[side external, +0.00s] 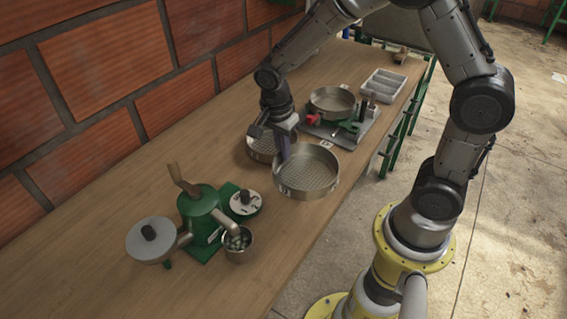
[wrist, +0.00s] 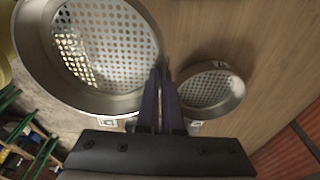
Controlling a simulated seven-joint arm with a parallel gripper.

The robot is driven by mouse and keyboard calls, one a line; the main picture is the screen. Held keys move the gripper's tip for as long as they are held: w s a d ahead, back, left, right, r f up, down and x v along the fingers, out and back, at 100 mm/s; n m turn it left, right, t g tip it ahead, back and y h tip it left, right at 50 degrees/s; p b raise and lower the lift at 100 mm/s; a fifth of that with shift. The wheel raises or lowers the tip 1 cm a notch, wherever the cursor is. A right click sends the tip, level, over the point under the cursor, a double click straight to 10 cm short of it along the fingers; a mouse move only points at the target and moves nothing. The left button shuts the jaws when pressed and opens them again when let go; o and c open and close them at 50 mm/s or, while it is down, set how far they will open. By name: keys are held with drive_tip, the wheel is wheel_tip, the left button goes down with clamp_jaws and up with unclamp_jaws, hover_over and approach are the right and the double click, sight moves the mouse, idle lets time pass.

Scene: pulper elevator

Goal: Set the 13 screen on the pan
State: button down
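A round metal screen (side external: 308,176) with a perforated floor is in my gripper at the middle of the table. A small tag shows on its side; I cannot read it surely as 13. In the wrist view the screen (wrist: 100,45) is large and close, with its rim against the fingers. My gripper (side external: 285,150) is shut on that rim, and the fingers (wrist: 163,80) are close together. The screen looks raised above the table. A round metal pan (side external: 332,112) stands behind, on a grey board; its inner floor is partly visible.
A second perforated screen (side external: 259,150) lies on the table behind my gripper; it also shows in the wrist view (wrist: 210,90). A green pulper (side external: 203,222) and a small metal cup (side external: 238,246) stand in front. A white divided tray (side external: 385,85) is at the back.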

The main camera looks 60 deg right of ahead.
drive_tip(key=shift+r, duration=0.6)
drive_tip(key=w+d+r+n+t, duration=0.1)
drive_tip(key=w+d+r+n, duration=0.25)
drive_tip(key=w+d, duration=0.3)
drive_tip(key=w+d+r+n, duration=0.3)
drive_tip(key=w+d+n, duration=0.1)
drive_tip(key=w+d, duration=0.25)
drive_tip(key=s+d+f+m, duration=0.1)
drive_tip(key=d, duration=0.9)
drive_tip(key=s+d+f+m, duration=0.1)
drive_tip(key=d+f, duration=0.1)
drive_tip(key=d, duration=0.9)
drive_tip(key=shift+s+a+f, duration=0.1)
drive_tip(key=shift+a+f, duration=0.05)
drive_tip(key=shift+f, duration=1.1)
drive_tip(key=shift+s+a+f, duration=0.1)
drive_tip(key=shift+a+f, duration=0.05)
drive_tip(key=shift+f, duration=1.1)
drive_tip(key=shift+f, duration=0.5)
